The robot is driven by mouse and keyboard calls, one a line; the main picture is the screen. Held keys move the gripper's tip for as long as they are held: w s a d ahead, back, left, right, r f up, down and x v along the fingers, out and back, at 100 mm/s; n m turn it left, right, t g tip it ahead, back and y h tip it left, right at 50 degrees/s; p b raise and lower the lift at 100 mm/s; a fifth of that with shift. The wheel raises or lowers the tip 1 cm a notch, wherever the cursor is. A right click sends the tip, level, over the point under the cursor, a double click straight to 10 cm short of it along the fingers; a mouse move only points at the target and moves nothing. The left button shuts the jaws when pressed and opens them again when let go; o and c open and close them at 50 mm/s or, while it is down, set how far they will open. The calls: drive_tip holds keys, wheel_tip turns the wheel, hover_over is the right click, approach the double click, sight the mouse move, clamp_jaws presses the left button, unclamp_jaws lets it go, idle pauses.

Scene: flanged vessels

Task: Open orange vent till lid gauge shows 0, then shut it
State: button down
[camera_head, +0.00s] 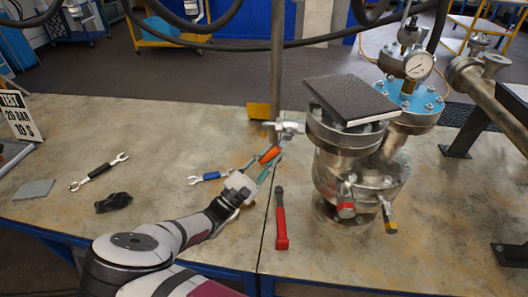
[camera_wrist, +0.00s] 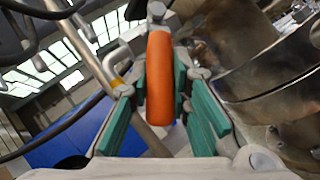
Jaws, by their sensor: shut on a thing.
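The orange vent handle (camera_head: 270,154) sticks out from a metal valve (camera_head: 290,127) left of the flanged vessel (camera_head: 355,180). In the wrist view the orange handle (camera_wrist: 160,75) stands upright in the middle, between teal finger pads. My gripper (camera_head: 265,171) is shut on it; its pads also show in the wrist view (camera_wrist: 160,98). The round white gauge (camera_head: 419,66) stands above the blue lid (camera_head: 412,98) at the back right. Its needle is too small to read surely.
A dark book-like slab (camera_head: 350,98) lies on the vessel's front flange. A red-handled tool (camera_head: 281,220), a blue-handled wrench (camera_head: 210,176) and a black-handled wrench (camera_head: 100,171) lie on the bench. A "TEST 20 BAR 10 S" sign (camera_head: 16,116) stands at the left. The left-rear bench is clear.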

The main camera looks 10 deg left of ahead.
drive_tip(key=shift+s+d+f+n+t+y, duration=0.1)
drive_tip(key=shift+d+f+n+t+y, duration=0.2)
drive_tip(key=shift+d+n+t+y, duration=1.1)
drive_tip(key=shift+w+d+f+n+t+y, duration=0.1)
drive_tip(key=shift+d+f+n+t+y, duration=0.2)
drive_tip(key=shift+n+t+y, duration=2.25)
drive_tip(key=shift+s+d+f+n+t+y, duration=0.1)
drive_tip(key=shift+d+f+n+t+y, duration=0.5)
drive_tip(key=shift+n, duration=2.65)
drive_tip(key=shift+d+r+n+y, duration=0.25)
drive_tip(key=shift+n+y, duration=0.05)
drive_tip(key=shift+y, duration=0.05)
drive_tip(key=c, duration=1.5)
unclamp_jaws()
drive_tip(key=shift+o, duration=0.2)
drive_tip(key=v, duration=1.2)
drive_tip(key=shift+r, duration=0.1)
